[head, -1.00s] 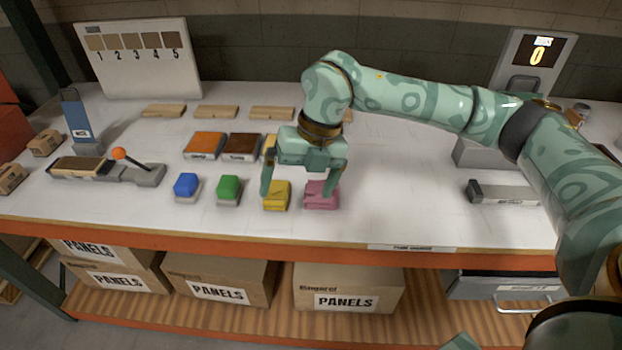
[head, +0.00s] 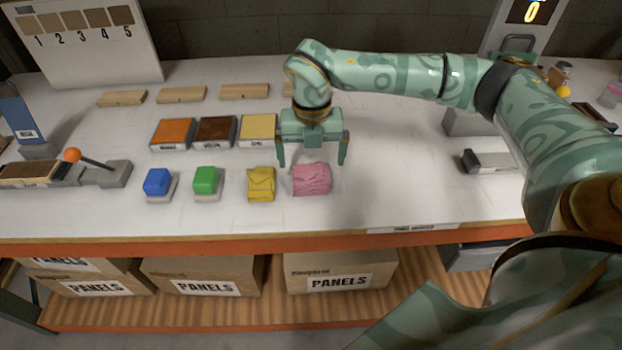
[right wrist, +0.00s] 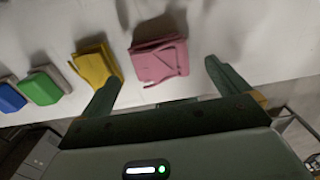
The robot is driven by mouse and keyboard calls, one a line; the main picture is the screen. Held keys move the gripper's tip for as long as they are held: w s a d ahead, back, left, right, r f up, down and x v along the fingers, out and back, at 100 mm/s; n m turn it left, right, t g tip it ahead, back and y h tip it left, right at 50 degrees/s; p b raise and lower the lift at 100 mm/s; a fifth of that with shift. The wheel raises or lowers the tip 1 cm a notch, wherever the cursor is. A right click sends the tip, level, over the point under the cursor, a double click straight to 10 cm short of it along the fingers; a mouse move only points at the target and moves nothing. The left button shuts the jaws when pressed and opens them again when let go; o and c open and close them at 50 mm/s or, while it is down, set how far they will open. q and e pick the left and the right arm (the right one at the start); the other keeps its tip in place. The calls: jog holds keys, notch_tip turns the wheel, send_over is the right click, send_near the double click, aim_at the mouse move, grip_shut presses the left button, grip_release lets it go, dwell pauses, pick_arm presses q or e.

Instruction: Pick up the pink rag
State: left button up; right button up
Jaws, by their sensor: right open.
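The pink rag (head: 312,180) lies folded on the white table near its front edge, to the right of a folded yellow rag (head: 261,184). My right gripper (head: 312,162) is open and empty, with its fingers spread just behind and above the pink rag. In the right wrist view the pink rag (right wrist: 159,62) shows ahead of the opening between the two fingers (right wrist: 162,80), apart from both. The yellow rag (right wrist: 97,65) is beyond the left fingertip there. My left gripper is not in view.
Green (head: 206,181) and blue (head: 158,182) blocks stand left of the rags. Orange, brown and yellow trays (head: 215,132) lie behind them, with wooden strips (head: 182,95) further back. A lever device (head: 100,168) is at left. The table right of the pink rag is clear up to a grey bar (head: 490,161).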

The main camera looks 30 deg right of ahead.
aim_at(311, 171)
notch_tip(311, 171, down, 5)
jog(key=shift+s+a+f+b, duration=0.1)
jog(key=shift+b, duration=0.55)
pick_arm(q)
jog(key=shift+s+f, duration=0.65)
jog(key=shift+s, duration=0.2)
pick_arm(e)
jog(key=c, duration=1.1)
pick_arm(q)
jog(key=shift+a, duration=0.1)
pick_arm(e)
jog(key=shift+r, duration=0.25)
jog(key=shift+r, duration=0.2)
jog(key=r, duration=0.1)
jog(key=r+p, duration=0.1)
jog(key=r, duration=0.2)
jog(key=shift+s+p, duration=0.35)
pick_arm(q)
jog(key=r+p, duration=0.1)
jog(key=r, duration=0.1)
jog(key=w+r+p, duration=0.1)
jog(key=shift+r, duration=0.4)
pick_arm(e)
jog(key=s+a+r, duration=0.1)
jog(key=s+r, duration=0.7)
jog(key=s, duration=0.5)
jog(key=shift+a+r, duration=0.25)
jog(key=shift+a, duration=0.1)
